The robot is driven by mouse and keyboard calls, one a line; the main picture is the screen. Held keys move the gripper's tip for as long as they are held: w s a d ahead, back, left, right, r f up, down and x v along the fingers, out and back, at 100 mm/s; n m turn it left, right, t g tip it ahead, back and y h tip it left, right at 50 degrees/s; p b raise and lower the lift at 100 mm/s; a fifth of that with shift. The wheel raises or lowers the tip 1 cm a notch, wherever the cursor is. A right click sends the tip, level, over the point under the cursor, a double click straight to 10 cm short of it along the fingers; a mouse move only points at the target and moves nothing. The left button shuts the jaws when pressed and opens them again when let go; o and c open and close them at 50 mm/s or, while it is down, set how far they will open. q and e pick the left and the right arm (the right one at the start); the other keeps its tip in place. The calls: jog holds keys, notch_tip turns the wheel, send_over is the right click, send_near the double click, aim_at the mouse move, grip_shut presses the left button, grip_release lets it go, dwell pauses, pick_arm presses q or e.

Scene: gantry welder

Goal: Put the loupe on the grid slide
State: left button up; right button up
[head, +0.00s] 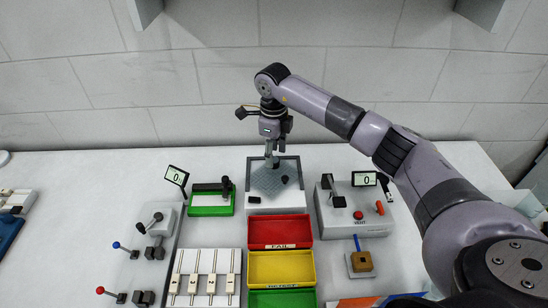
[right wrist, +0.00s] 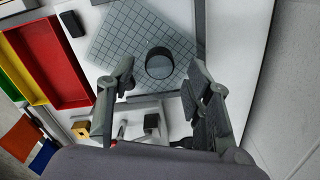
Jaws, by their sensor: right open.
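The loupe (right wrist: 159,63) is a short dark cylinder, and in the right wrist view it stands over the edge area of the grid slide. In the head view it is a small dark shape (head: 285,180) on the right part of the slide. My right gripper (head: 271,161) is open above the slide. In the right wrist view its fingers are on either side of the loupe, with gaps. My left gripper is not in view.
A small black block (head: 255,200) lies at the tray's front edge. Red (head: 280,232), yellow and green bins stand in front.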

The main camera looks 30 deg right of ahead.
notch_tip(320, 180, up, 10)
jog(key=b, duration=0.2)
dwell(0.4)
